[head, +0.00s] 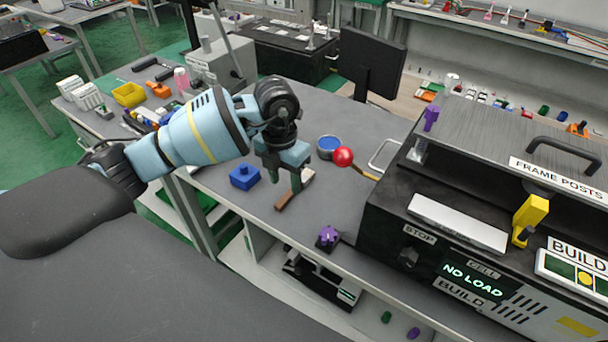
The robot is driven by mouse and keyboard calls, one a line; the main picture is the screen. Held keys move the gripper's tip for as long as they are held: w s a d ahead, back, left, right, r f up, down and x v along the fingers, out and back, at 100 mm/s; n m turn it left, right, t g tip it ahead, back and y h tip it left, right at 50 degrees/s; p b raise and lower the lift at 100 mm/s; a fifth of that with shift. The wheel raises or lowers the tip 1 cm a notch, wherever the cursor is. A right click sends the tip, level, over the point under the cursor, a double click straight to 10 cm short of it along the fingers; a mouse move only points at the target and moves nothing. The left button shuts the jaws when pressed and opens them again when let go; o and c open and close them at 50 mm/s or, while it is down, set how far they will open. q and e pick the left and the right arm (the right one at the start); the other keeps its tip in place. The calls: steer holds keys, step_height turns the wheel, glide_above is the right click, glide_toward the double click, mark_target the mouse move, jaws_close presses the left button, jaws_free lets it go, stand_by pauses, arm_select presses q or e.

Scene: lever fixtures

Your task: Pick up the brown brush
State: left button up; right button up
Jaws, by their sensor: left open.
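The brown brush (286,200) lies on the grey tabletop near its front edge, with its pale bristle end (308,175) toward the back right. My left gripper (287,182) points down right over the brush, its jaws apart. A finger hides the middle of the brush. I cannot tell whether the fingers touch it. My right gripper is out of view.
A blue block (245,177) sits just left of the gripper. A purple knob (328,238) is at the front edge.

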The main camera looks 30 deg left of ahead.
mark_target(284, 198)
arm_select(q)
steer(key=shift+w+a+r+y, duration=0.3)
steer(key=shift+w+a, duration=0.2)
steer(key=shift+w, duration=0.1)
steer(key=shift+s+r, duration=0.1)
steer(key=shift+s, duration=0.25)
step_height(284, 198, down, 2)
steer(key=shift+s+f, duration=0.1)
steer(key=shift+s, duration=0.05)
steer(key=shift+f, duration=0.45)
steer(key=shift+w+f, duration=0.15)
steer(key=shift+f, duration=1)
steer(key=shift+w+f, duration=0.1)
steer(key=shift+f, duration=1.05)
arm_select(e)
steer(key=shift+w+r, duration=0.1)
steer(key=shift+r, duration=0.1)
arm_select(q)
steer(key=shift+c, duration=0.3)
